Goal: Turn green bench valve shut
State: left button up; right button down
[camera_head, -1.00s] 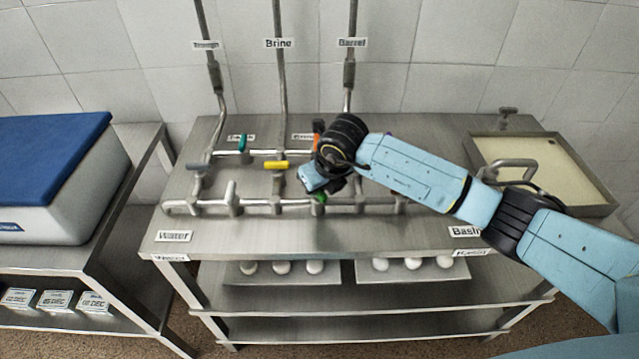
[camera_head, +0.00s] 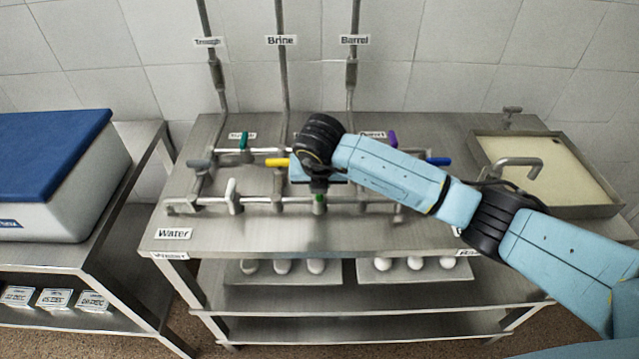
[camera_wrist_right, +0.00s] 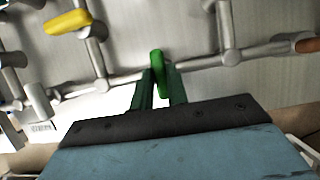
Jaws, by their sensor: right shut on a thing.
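The green valve handle (camera_head: 319,198) sits on the front pipe of the bench manifold, mostly hidden under my right gripper in the head view. In the right wrist view the green handle (camera_wrist_right: 157,62) stands between the two fingers of my right gripper (camera_wrist_right: 161,92), which is shut on it. There the handle points roughly across the pipe (camera_wrist_right: 200,63), which runs left to right. My right gripper (camera_head: 319,186) reaches down from above in the head view. My left gripper is not in view.
Other handles stand close by: yellow (camera_head: 277,162), teal (camera_head: 244,140), purple (camera_head: 392,138), blue (camera_head: 438,161), white (camera_head: 231,190) and grey (camera_head: 199,164). A sink (camera_head: 609,211) with a tap (camera_head: 515,163) is at the right. The bench front (camera_head: 300,240) is clear.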

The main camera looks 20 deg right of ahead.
dwell(0.3)
jog(key=c, duration=1.4)
grip_release()
jog(key=v, duration=1.3)
jog(key=shift+s+a+r, duration=0.1)
jog(key=shift+s+r, duration=0.05)
jog(key=shift+r, duration=0.05)
